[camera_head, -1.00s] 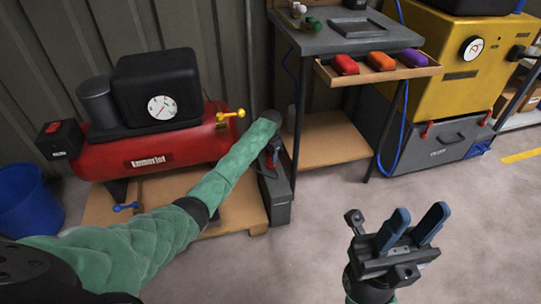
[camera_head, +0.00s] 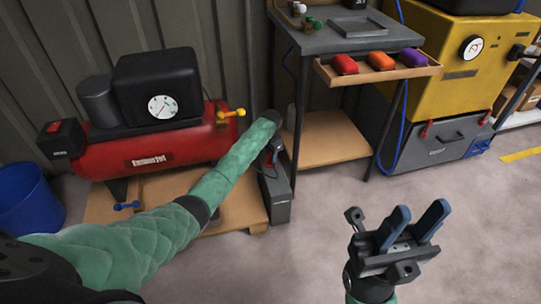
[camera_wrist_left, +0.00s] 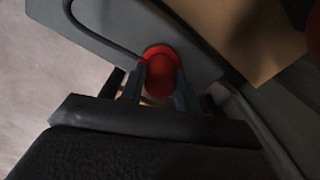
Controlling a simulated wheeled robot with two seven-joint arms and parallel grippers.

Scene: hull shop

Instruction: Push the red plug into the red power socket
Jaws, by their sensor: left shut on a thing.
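In the left wrist view, a red plug (camera_wrist_left: 160,82) sits between the two dark fingers of my left gripper (camera_wrist_left: 160,76), which is shut on it. Just beyond the plug a round red rim, apparently the red power socket (camera_wrist_left: 158,50), shows against a grey panel (camera_wrist_left: 200,62). The plug overlaps this rim, so I cannot tell how deep it sits. My right gripper (camera_head: 420,212) is open and empty over the floor.
A red compressor (camera_head: 165,148) stands on a wooden pallet (camera_head: 240,208) left of the box. A yellow machine (camera_head: 450,60) stands at the right. The floor at front right is clear.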

